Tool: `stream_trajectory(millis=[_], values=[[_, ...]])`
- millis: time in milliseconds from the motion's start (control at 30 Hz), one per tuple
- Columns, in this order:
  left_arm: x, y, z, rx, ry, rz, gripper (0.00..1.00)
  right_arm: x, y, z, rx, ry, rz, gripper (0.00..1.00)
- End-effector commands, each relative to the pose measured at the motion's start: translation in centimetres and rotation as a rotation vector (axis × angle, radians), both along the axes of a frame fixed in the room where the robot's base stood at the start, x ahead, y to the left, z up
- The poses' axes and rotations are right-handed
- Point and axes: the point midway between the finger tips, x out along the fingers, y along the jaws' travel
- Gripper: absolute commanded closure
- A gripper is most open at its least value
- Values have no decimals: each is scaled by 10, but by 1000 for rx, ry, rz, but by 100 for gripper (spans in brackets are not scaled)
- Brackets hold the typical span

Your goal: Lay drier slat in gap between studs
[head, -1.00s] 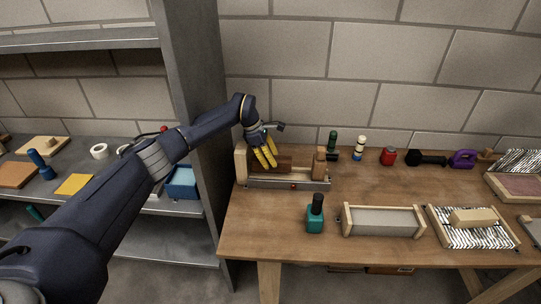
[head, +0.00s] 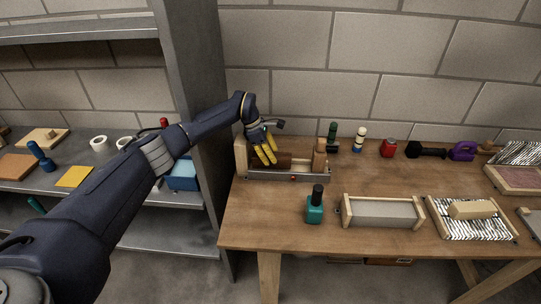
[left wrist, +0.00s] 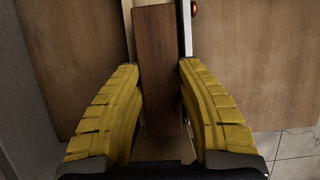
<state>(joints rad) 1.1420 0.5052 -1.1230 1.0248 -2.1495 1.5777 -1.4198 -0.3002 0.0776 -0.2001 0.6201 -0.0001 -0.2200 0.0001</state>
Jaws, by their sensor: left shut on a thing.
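A dark brown wooden slat (head: 299,163) lies lengthwise between two upright light-wood studs, the left stud (head: 241,154) and the right stud (head: 319,157), behind a grey metal rail (head: 272,176) on the workbench. My left gripper (head: 267,155) has its yellow fingers around the slat, near its left part, pointing down. In the left wrist view the slat (left wrist: 160,70) runs between the two fingers, which close on its sides. The fingers hide part of the slat, and I cannot tell whether its underside rests on anything. My right gripper is not in view.
A teal bottle (head: 315,205) stands in front of the rail. A grey tray with wooden ends (head: 382,213) and a striped tray (head: 446,232) are to the right. Small bottles, a red jar (head: 389,148) and a dumbbell (head: 427,151) line the back. A grey shelf (head: 205,110) stands left.

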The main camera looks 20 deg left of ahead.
Motion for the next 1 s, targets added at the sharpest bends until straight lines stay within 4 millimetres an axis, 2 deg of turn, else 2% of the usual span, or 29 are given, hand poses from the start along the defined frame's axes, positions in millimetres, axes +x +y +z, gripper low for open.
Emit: stream_trajectory(millis=[1000], values=[[0, 0, -10, 0, 0, 0, 100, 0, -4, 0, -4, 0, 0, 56]])
